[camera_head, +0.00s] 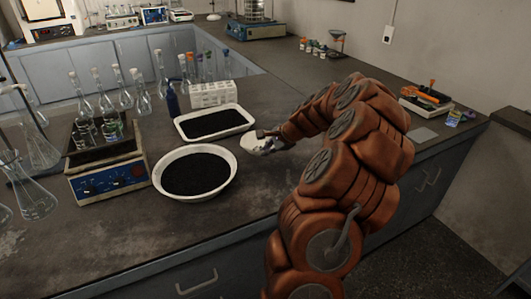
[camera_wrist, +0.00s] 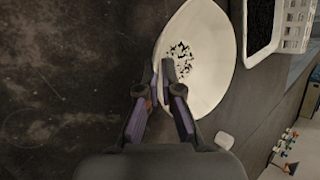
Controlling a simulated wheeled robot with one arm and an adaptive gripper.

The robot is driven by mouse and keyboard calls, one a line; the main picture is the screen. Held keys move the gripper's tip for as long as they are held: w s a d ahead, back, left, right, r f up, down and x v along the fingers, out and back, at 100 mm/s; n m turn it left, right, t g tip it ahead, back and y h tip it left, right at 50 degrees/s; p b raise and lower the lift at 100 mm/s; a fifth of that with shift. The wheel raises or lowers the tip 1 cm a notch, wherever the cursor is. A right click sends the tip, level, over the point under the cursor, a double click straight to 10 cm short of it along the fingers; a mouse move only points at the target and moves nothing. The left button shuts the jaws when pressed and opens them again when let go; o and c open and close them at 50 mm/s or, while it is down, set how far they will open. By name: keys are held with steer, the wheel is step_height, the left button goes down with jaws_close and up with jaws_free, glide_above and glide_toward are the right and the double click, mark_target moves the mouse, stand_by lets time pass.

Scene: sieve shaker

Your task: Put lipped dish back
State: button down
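A small white dish (camera_head: 255,144) with a pale inside is at the end of my arm, right of the black-filled tray in the head view. In the wrist view the dish (camera_wrist: 213,75) is large and close, tilted in the picture, with a few black grains (camera_wrist: 180,58) on its inner surface. My gripper (camera_wrist: 164,72) is closed on the near rim, one finger on each side of the wall. In the head view my gripper (camera_head: 276,138) is small and partly hidden by my arm. I cannot tell how far the dish is above the bench.
A round white bowl (camera_head: 231,184) and a rectangular white tray (camera_head: 249,115), both with black granules, stand left of the dish. A white tube rack (camera_head: 212,94), flasks and a blue-fronted device (camera_head: 105,181) are farther left and behind. Bench surface in front is clear.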

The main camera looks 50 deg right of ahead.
steer(key=shift+w+d, duration=0.55)
steer(key=shift+w, duration=0.3)
steer(key=shift+w+d+f, duration=0.1)
steer(key=shift+w+f, duration=0.1)
steer(key=shift+f+p, duration=0.45)
steer(key=shift+f, duration=1.15)
steer(key=shift+f, duration=0.15)
steer(key=c, duration=1.3)
jaws_free()
steer(key=b+v, duration=0.2)
steer(key=v, duration=1)
